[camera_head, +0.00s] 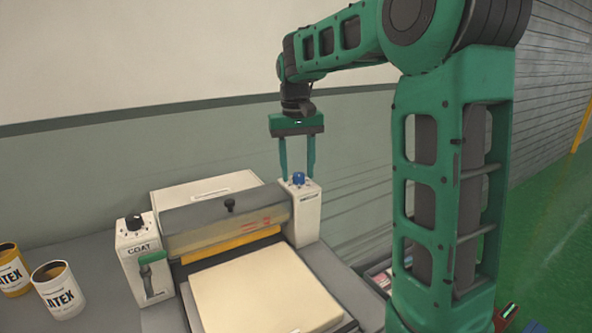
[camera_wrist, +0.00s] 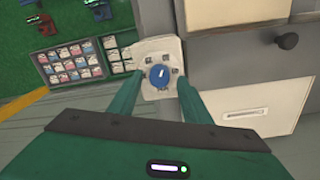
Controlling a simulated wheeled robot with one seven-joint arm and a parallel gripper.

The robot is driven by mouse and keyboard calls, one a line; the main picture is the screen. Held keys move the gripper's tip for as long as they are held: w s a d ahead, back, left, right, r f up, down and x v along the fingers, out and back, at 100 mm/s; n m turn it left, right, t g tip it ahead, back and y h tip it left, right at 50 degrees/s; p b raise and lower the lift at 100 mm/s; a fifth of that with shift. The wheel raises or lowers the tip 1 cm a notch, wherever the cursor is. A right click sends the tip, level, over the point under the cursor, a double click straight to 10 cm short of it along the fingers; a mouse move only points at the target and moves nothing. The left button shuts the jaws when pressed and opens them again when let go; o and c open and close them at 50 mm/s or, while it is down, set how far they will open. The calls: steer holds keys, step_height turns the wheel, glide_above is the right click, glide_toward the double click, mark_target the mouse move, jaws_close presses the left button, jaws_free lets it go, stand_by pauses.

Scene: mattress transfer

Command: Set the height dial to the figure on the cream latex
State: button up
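A blue dial (camera_head: 298,179) sits on top of the white post at the right of the machine; its label is too small to read. In the wrist view the blue dial (camera_wrist: 160,76) has a pale pointer mark and small marks around it. My gripper (camera_head: 297,171) points down over it, open, one finger on each side; I see gaps between the fingers and the dial.
A black knob (camera_head: 134,221) tops the left post marked "COAT", with a green lever (camera_head: 150,262). A yellow can (camera_head: 12,271) stands behind the cream one. A cream mattress slab (camera_head: 262,291) lies before the roller. A tray of small cards (camera_wrist: 78,60) lies beyond the dial.

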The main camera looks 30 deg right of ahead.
mark_target(296, 173)
step_height(296, 173, up, 11)
steer(key=shift+w+a+f, duration=0.15)
steer(key=shift+a+f, duration=0.05)
stand_by(0.4)
stand_by(0.5)
steer(key=s+d+f+m, duration=0.1)
steer(key=s+f, duration=0.6)
steer(key=s, duration=0.3)
steer(key=s+d+f, duration=0.1)
steer(key=s+f, duration=0.6)
steer(key=s, duration=0.4)
steer(key=s+d+f+m, duration=0.1)
steer(key=s+f, duration=0.6)
steer(key=s, duration=0.4)
steer(key=shift+s+f+m+y, duration=0.2)
steer(key=shift+m+y, duration=0.1)
